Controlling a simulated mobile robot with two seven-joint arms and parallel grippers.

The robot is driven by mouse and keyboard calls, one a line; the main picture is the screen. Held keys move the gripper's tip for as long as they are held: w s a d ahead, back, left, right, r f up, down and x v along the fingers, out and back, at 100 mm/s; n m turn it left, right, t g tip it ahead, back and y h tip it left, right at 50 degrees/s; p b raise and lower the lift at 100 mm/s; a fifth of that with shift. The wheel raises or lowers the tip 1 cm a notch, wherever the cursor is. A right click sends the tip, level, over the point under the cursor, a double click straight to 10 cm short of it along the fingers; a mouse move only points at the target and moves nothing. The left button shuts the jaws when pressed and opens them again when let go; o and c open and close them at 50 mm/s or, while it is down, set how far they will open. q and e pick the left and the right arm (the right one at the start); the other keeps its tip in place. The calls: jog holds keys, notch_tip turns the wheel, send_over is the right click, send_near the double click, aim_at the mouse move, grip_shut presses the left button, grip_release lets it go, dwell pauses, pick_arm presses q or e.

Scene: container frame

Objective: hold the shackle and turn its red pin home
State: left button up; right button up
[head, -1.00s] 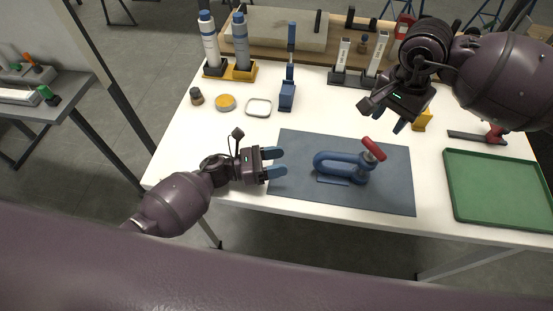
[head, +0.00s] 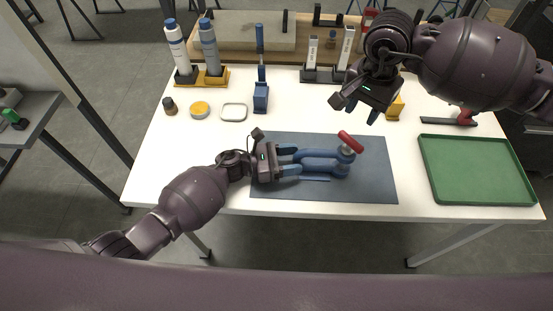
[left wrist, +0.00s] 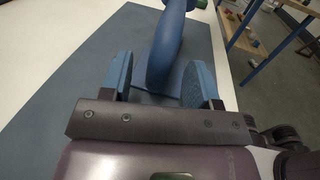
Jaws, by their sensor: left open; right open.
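The blue shackle (head: 318,163) lies on the dark mat (head: 268,193), with its rounded end toward my left gripper. Its red pin (head: 350,142) stands at the shackle's right end, tilted. My left gripper (head: 292,161) is open at the rounded end, its blue fingers on either side of it. In the left wrist view the shackle's bow (left wrist: 163,62) stands between the two open fingers, with gaps visible on both sides. My right gripper (head: 361,112) is open and empty, above the table behind the red pin.
A green tray (head: 478,198) is at the right. A yellow block (head: 395,108) is near my right gripper. The mat's right part is clear.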

pick_arm(q)
jog(key=shift+w+d, duration=0.15)
jog(key=shift+d, duration=0.6)
grip_shut()
